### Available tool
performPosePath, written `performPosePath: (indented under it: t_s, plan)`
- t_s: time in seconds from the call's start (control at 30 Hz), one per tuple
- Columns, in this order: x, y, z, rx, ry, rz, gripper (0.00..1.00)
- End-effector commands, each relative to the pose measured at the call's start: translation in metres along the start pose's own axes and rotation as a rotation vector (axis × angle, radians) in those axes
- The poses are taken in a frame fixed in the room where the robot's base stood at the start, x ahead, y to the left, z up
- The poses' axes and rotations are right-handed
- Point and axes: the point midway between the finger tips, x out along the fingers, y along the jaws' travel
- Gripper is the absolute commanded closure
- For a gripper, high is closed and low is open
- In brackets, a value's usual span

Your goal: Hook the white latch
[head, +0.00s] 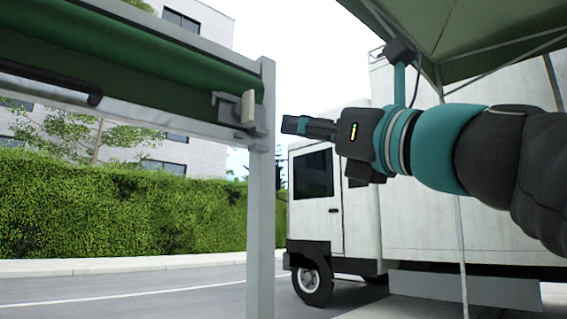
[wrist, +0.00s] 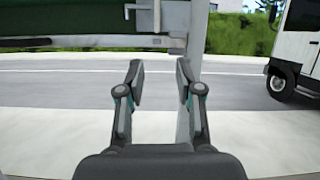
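The white latch (head: 248,107) is a small pale plate on a grey bracket (head: 228,108) at the right end of a green-covered rail, beside a grey upright post (head: 261,200). In the wrist view, the pale latch (wrist: 157,14) shows at the top, beyond and between my fingers. My gripper (head: 285,124) points left towards the bracket, a short way to its right in the head view, with a gap between. In the wrist view, my gripper (wrist: 160,75) has its two fingers spread apart with nothing between them.
The green cover (head: 120,60) and its metal rail (head: 150,112) run to the left, with a black bar (head: 50,82) in front. A white truck (head: 320,200) stands behind my arm. A hedge (head: 120,210) and road lie beyond. A green canopy (head: 470,30) hangs at upper right.

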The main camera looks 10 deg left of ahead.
Motion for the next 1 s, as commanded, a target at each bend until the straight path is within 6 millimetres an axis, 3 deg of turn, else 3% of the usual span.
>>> performPosePath:
  t_s: [0.13,0.37,0.8,1.0]
  plan:
    - [0.004,0.003,0.014,0.075,-0.039,0.013,0.65]
    - [0.027,0.004,0.016,0.08,-0.04,0.016,0.65]
    - [0.105,0.004,0.02,0.076,-0.039,0.014,0.65]
    - [0.13,0.004,0.02,0.076,-0.039,0.013,0.65]
